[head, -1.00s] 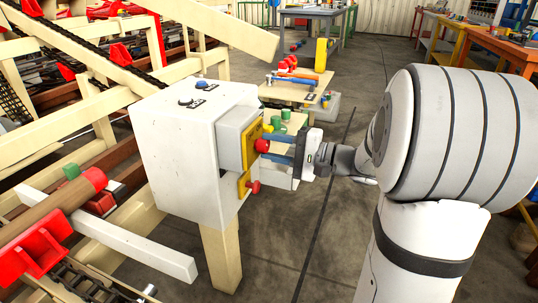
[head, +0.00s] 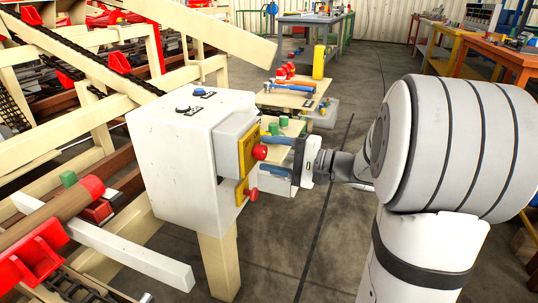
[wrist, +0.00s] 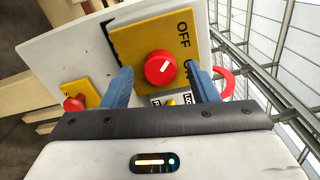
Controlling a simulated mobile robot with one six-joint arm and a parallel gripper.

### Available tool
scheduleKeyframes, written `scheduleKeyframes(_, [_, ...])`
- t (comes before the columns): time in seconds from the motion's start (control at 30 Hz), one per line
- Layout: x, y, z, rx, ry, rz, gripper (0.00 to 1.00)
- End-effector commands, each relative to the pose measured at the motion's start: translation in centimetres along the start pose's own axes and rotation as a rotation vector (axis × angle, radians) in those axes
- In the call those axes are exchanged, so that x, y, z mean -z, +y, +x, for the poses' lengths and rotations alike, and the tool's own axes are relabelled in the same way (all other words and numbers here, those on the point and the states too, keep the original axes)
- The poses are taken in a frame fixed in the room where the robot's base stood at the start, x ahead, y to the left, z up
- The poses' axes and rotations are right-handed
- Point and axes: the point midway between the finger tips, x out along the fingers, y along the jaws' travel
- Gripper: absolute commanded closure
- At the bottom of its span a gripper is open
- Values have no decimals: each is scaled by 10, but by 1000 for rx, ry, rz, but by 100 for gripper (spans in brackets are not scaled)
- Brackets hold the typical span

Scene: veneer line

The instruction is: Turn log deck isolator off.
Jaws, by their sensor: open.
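The isolator is a round red knob (head: 260,152) on a yellow plate (head: 246,150), on the side of a white box (head: 178,150). The wrist view shows the knob (wrist: 160,68) with a short white mark slanting up and right, roughly toward the word OFF on the plate (wrist: 140,35). My gripper (head: 267,156) is open, its blue fingers spread on either side of the knob with visible gaps. In the wrist view the fingers (wrist: 163,80) flank the knob and do not appear to touch it.
A smaller red button (wrist: 73,103) sits on its own yellow plate beside the isolator. A red curved part (wrist: 226,84) shows beyond the right finger. The box top carries a blue button (head: 183,109).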

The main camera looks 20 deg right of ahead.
Motion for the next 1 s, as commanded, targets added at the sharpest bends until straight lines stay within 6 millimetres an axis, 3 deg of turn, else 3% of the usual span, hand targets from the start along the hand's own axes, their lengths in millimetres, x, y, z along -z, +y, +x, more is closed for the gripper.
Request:
scheduleKeyframes(0.17, [0, -2, -10, -1, 2, 0, 46])
scheduleKeyframes(0.6, [2, -1, -72, 0, 3, 1, 46])
scheduleKeyframes(1.0, [1, 0, -78, 0, 0, 0, 46])
